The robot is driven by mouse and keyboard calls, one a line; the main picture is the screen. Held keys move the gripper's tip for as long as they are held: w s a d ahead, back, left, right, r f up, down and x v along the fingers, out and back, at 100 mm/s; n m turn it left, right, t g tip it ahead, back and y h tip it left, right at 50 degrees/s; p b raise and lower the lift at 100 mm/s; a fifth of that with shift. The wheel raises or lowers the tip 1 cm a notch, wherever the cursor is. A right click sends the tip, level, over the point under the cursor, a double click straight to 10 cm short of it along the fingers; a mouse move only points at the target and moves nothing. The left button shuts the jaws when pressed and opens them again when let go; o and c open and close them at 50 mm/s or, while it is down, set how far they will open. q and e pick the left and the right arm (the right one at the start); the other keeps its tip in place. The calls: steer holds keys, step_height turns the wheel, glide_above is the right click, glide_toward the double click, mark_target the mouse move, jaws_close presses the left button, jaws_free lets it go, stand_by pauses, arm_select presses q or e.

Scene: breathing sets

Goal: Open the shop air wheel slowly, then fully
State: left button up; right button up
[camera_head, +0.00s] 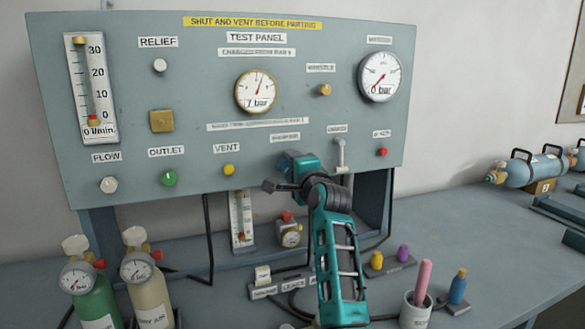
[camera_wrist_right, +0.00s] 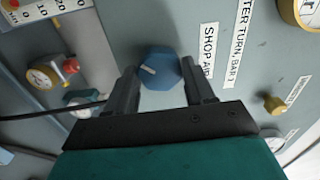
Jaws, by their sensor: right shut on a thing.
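The shop air wheel (camera_wrist_right: 160,66) is a blue faceted knob with a white mark, on the grey panel beside its "SHOP AIR" label in the right wrist view. My right gripper (camera_wrist_right: 160,80) is shut on it, one dark finger on each side. In the head view my right gripper (camera_head: 281,180) is at the panel below the middle label (camera_head: 285,137) and hides the wheel. The middle gauge (camera_head: 256,91) has its needle slightly right of straight up. The upper right gauge (camera_head: 380,77) has its needle toward the lower left. My left gripper is not in view.
A yellow vent knob (camera_head: 229,169), a green outlet knob (camera_head: 169,178) and a lever (camera_head: 340,153) flank the gripper. Two gauge-topped bottles (camera_head: 97,304) stand at the front left. A cup (camera_head: 415,312) stands at the front right.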

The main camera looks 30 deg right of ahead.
steer(key=m, duration=2.7)
steer(key=shift+m, duration=0.3)
stand_by(1.3)
stand_by(0.4)
steer(key=o, duration=1)
steer(key=shift+o, duration=0.2)
